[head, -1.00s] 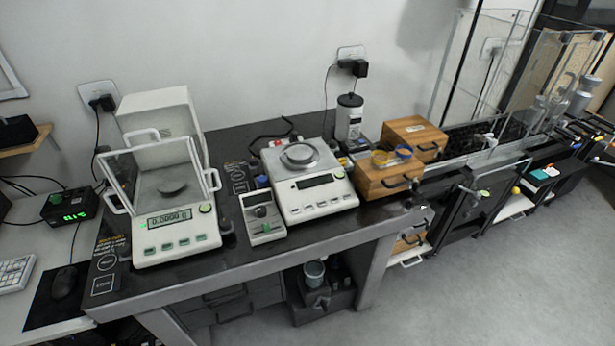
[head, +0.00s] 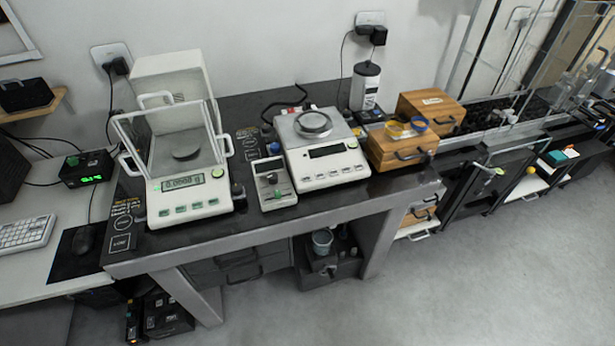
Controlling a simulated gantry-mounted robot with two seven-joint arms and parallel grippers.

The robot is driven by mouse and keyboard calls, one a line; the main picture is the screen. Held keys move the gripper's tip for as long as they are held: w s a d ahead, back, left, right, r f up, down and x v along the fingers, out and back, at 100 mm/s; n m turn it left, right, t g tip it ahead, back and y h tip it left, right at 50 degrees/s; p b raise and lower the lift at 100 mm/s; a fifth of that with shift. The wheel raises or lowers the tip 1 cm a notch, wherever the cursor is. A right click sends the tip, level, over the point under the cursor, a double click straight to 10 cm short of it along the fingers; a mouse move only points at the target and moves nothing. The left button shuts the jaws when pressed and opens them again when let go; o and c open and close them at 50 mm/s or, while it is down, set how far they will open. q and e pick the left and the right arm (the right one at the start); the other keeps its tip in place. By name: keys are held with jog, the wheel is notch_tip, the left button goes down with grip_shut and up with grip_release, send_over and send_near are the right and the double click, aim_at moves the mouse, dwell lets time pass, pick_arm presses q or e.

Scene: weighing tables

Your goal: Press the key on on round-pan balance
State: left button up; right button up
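The round-pan balance (head: 325,166) stands on the dark weighing table, right of the middle of the head view. It is white with a round metal pan (head: 313,122) on top. Its display (head: 327,150) is dark and blank. A row of small keys (head: 335,175) runs along its sloped front; their labels are too small to read. Nothing covers the balance. Neither of my grippers shows in the head view.
Left of it are a small grey device (head: 272,186) and a glass-shielded balance (head: 178,160) with a lit display. The floor in front (head: 480,285) is clear.

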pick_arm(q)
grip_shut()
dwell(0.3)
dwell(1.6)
